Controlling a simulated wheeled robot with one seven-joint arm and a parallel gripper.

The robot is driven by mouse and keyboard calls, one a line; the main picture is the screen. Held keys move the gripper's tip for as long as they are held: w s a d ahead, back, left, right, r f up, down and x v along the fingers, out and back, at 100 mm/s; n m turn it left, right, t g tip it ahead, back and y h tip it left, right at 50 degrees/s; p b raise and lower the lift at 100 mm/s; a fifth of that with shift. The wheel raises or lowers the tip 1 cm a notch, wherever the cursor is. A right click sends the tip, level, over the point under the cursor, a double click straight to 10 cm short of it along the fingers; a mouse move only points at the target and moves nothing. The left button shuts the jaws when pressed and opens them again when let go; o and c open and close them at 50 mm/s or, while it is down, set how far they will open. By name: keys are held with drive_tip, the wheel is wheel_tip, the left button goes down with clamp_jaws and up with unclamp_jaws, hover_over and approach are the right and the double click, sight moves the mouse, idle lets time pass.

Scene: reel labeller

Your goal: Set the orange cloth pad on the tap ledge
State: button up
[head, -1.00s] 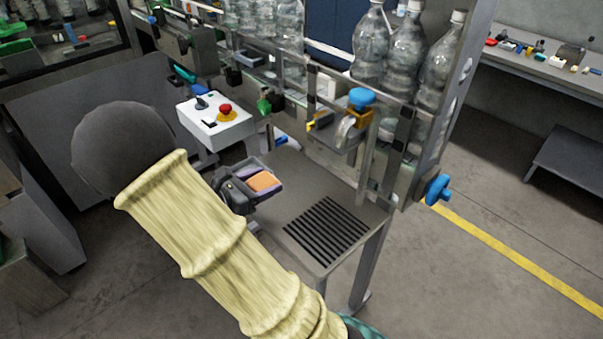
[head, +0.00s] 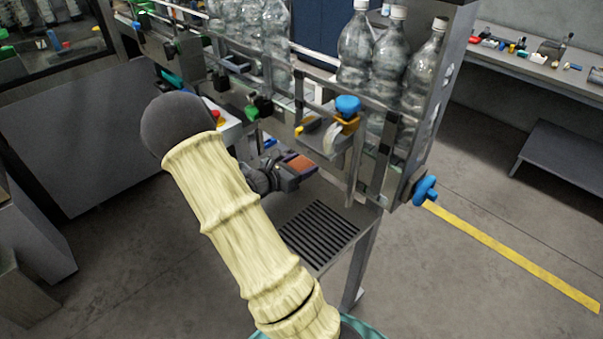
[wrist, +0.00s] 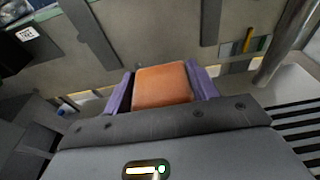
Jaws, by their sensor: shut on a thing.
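The orange cloth pad (head: 302,164) is held between the jaws of my gripper (head: 297,167), in the air above the grey table. In the wrist view the pad (wrist: 162,86) sits flat between the two purple-sided fingers. A tap with a blue knob (head: 347,104) is mounted on the machine's rail. What looks like the tap ledge (head: 318,136), a small grey shelf beside an orange clamp, lies above and right of the pad in the head view, apart from it. The ledge cannot be made out clearly in the wrist view.
The grey table with a slotted drain grille (head: 318,237) lies below my gripper. Clear bottles (head: 388,65) stand behind the rail. An upright post and a blue knob (head: 425,190) are at the right. A white control box (head: 231,130) is partly hidden behind my arm.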

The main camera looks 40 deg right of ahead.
drive_tip(key=shift+f, duration=0.1)
wheel_tip(320, 180, down, 3)
drive_tip(key=shift+s, duration=0.1)
drive_tip(key=shift+d+f+p, duration=0.25)
drive_tip(key=shift+f+p, duration=0.15)
drive_tip(key=shift+p, duration=0.05)
